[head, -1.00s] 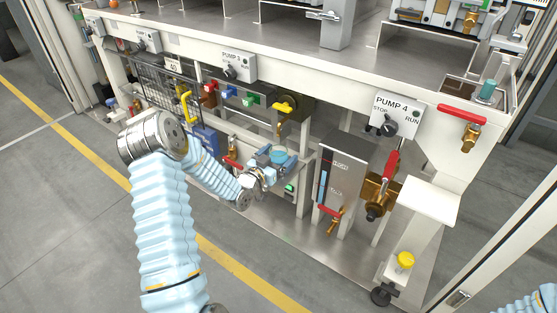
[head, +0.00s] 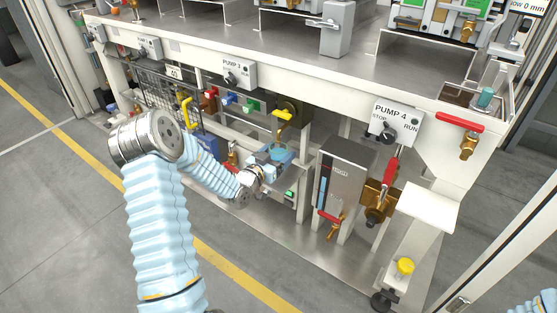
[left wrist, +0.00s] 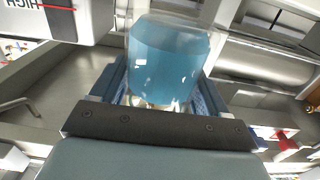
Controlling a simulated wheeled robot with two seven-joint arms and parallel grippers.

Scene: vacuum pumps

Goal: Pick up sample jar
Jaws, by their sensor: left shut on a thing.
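The sample jar (left wrist: 168,62) is a clear vessel with blue contents. In the left wrist view it stands between the blue fingers of my left gripper (left wrist: 158,98), which is shut on it. In the head view the jar (head: 280,153) shows small, under a yellow-handled brass valve (head: 284,112), with my left gripper (head: 270,161) around it. I cannot tell whether the jar's base touches anything below. My right gripper is out of view; only a bit of my right arm's sleeve shows at the bottom right.
A grey box unit (head: 342,185) stands just right of the jar, with red-handled valves nearby. A wire mesh guard (head: 168,97) and a blue part (head: 206,146) are to the left. The bench (head: 300,75) overhangs above. Open floor lies in front.

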